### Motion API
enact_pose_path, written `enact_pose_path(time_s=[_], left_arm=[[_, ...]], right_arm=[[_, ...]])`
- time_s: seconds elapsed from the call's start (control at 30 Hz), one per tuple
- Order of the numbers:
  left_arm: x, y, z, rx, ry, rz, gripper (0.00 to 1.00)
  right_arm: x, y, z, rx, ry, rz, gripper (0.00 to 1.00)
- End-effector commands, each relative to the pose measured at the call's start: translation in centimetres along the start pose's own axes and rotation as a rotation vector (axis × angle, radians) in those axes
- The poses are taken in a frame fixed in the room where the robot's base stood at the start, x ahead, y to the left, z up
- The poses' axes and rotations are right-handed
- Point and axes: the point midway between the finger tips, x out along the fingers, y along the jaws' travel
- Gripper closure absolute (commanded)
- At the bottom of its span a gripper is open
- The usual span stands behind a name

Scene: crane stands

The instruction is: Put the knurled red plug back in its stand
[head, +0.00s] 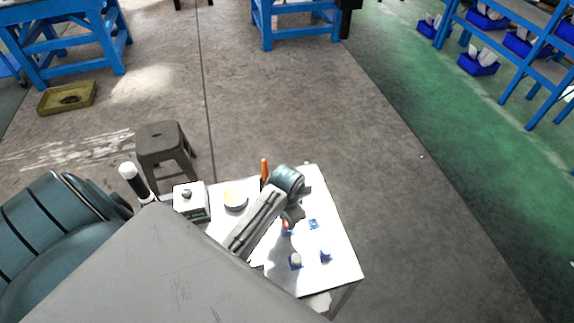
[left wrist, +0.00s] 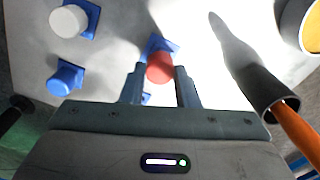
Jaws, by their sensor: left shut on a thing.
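The red plug (left wrist: 160,68) is between the two fingers of my left gripper (left wrist: 160,88), which is shut on it. In the head view the plug (head: 285,224) shows as a small red spot below my left gripper (head: 289,219). A blue stand (left wrist: 163,44) lies right behind the plug in the left wrist view, partly covered by it. I cannot tell whether the plug is in this stand or just above it. The knurling is too small to make out. Another blue stand (head: 313,223) is to the right on the table. My right gripper is not in view.
A stool (head: 162,142) stands behind.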

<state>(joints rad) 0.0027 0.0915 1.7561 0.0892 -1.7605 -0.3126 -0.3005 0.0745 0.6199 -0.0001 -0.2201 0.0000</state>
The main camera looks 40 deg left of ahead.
Motion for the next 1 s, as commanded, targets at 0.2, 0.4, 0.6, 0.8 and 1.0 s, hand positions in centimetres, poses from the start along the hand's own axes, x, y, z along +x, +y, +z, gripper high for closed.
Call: enact_pose_path(time_s=[0.2,0.4,0.6,0.8,1.0], left_arm=[[1.0,0.0,0.0,0.000,0.000,0.000,1.00],[1.4,0.0,0.0,0.000,0.000,0.000,0.62],[1.4,0.0,0.0,0.000,0.000,0.000,0.47],[1.4,0.0,0.0,0.000,0.000,0.000,0.47],[1.1,0.0,0.0,0.000,0.000,0.000,0.47]], right_arm=[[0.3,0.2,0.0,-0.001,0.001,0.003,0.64],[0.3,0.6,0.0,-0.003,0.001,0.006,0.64],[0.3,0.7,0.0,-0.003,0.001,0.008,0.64],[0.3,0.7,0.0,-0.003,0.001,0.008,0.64],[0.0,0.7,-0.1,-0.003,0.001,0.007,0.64]])
